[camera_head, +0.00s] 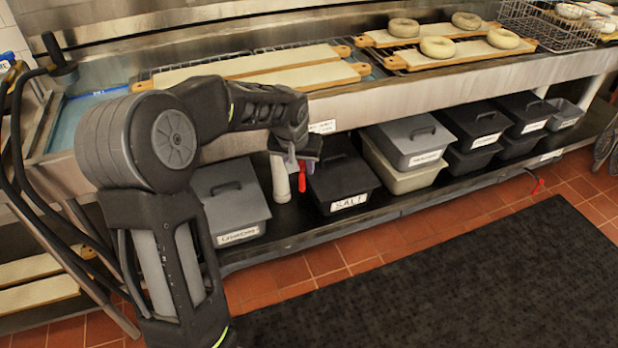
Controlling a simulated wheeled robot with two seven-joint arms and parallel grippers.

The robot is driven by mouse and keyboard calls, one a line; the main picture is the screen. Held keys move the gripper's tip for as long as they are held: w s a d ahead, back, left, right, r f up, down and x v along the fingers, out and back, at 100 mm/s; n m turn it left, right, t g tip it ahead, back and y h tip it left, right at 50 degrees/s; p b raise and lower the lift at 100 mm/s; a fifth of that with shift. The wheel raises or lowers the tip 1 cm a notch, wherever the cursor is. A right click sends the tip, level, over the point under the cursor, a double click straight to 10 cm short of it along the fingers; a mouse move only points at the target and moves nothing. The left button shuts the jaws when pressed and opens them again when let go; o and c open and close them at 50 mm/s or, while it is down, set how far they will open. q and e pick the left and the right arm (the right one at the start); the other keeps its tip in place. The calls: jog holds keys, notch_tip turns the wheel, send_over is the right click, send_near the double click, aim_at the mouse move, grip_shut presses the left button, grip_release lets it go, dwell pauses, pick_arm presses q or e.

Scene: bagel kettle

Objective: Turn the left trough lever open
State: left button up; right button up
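A red lever (302,178) hangs under the front of the long metal trough (230,140), beside a pale vertical pipe (280,178). My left arm comes in from the left, and its gripper (300,158) points down just above the red lever. The gripper overlaps the lever's top in this view, so I cannot tell whether they touch. The fingers are small and dark, and their gap is not clear. A second red lever (537,183) shows low at the right. My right gripper is not clearly seen.
Lidded bins stand on the shelf below, including a grey bin (232,200) left of the pipe and a black salt bin (342,180) right of the lever. Boards with bagels (437,47) lie above. A dark mat (450,270) covers clear floor in front.

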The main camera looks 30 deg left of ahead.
aim_at(304, 178)
pick_arm(q)
jog(key=x, duration=0.7)
jog(key=shift+f+b, duration=0.3)
jog(key=shift+b, duration=0.1)
jog(key=shift+c, duration=0.5)
grip_shut()
jog(key=shift+w, duration=0.1)
dwell(0.7)
